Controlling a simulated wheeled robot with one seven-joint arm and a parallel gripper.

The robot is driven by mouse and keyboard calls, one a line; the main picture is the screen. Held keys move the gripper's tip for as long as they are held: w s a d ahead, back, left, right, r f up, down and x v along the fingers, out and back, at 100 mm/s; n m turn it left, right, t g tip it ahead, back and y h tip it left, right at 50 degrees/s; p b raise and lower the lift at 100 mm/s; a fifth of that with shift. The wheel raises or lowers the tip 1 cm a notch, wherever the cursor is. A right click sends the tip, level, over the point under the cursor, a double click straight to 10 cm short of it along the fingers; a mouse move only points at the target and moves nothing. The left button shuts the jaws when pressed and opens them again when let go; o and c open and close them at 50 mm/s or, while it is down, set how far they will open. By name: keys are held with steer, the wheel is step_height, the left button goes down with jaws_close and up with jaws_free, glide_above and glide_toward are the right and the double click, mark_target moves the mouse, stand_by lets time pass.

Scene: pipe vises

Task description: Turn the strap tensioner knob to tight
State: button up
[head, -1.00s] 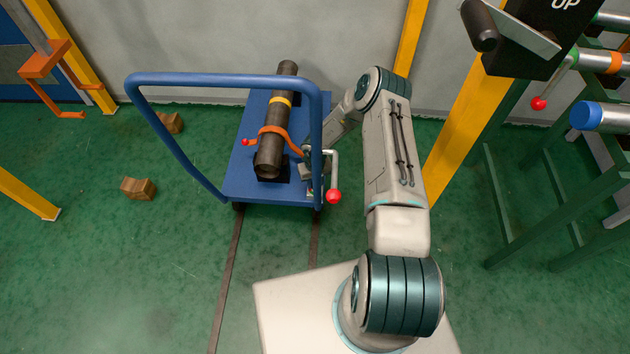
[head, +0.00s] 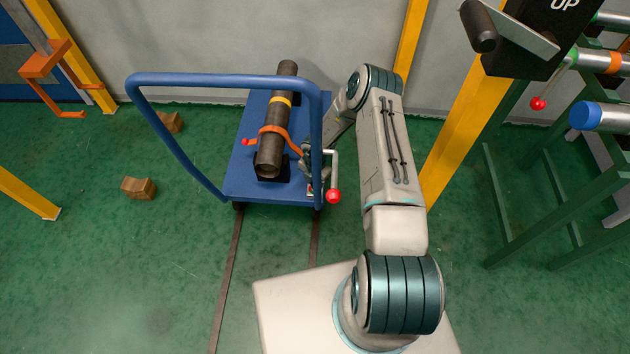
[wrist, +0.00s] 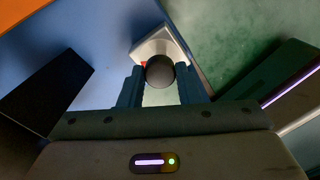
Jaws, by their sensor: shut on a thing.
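The strap tensioner knob (wrist: 160,71) is dark and round in the wrist view, in front of a pale metal plate (wrist: 163,44) with a bit of red beside it. My gripper (wrist: 160,88) is shut on the knob, one finger on each side. In the head view my gripper (head: 312,165) is at the right side of the blue cart (head: 240,185), partly behind the cart's handle post, so the knob is hidden there. An orange strap (head: 273,130) runs over a dark pipe (head: 270,155) on the cart. The knob's setting marks are not readable.
The cart's blue push handle (head: 225,79) arches between the camera and the pipe. A crank with a red ball (head: 333,196) sticks out close to my gripper. A yellow post (head: 470,125) and green rack (head: 500,190) stand right. Wooden blocks (head: 138,188) lie left.

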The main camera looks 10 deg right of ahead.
steer(key=m, duration=0.5)
steer(key=shift+a+m, duration=0.1)
steer(key=shift+m, duration=0.3)
stand_by(0.4)
steer(key=o, duration=1)
steer(key=shift+c, duration=0.2)
step_height(320, 180, up, 14)
steer(key=p, duration=0.2)
steer(key=shift+f, duration=0.1)
